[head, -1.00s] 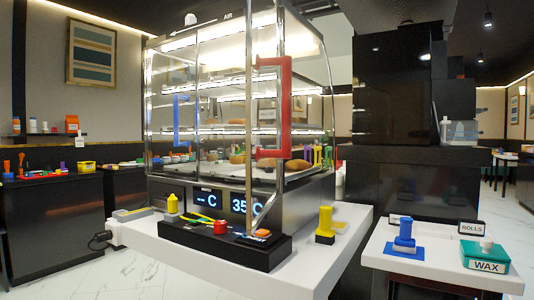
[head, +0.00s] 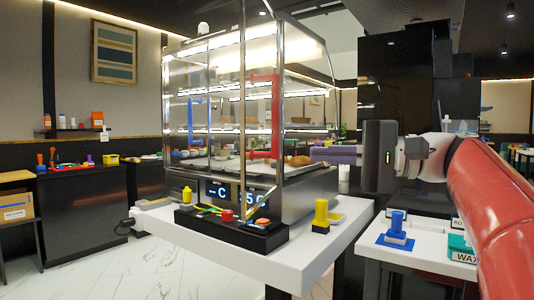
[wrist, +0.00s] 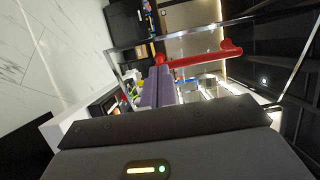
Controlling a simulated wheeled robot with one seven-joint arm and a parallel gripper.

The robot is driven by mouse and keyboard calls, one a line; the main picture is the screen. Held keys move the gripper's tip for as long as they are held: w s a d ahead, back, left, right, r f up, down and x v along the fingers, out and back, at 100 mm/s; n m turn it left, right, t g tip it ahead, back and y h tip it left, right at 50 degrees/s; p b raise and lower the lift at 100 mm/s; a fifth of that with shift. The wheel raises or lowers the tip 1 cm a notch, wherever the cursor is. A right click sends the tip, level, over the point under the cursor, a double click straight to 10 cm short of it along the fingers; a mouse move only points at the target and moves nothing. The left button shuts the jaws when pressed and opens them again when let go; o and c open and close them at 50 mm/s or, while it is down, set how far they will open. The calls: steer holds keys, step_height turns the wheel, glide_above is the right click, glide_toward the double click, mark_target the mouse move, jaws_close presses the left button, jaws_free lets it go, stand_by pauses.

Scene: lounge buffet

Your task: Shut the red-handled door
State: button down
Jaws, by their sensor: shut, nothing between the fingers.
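The red handle (head: 275,115) is an upright bar with two arms. It is mounted on the front edge of a glass door of the lit display case. That door stands open, seen nearly edge-on, with its handle side facing right. My gripper (head: 312,152) is to the right of the handle, near its lower end, its purple fingers pointing left. The fingers are shut and empty, with a gap to the handle in the head view. In the wrist view the red handle (wrist: 205,57) lies just beyond the fingertips (wrist: 160,72); contact cannot be told there.
A blue handle (head: 191,122) is on the case's left door. A black control panel (head: 230,232) with buttons sits on the white counter (head: 290,262) in front. A yellow stamp-like item (head: 320,215) stands at right. A side table holds a blue item (head: 397,225) and a green WAX box (head: 461,248).

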mark_target(247, 153)
steer(key=x, duration=1)
steer(key=shift+w+a+p, duration=0.15)
steer(key=shift+a+p, duration=0.25)
steer(key=shift+a, duration=0.1)
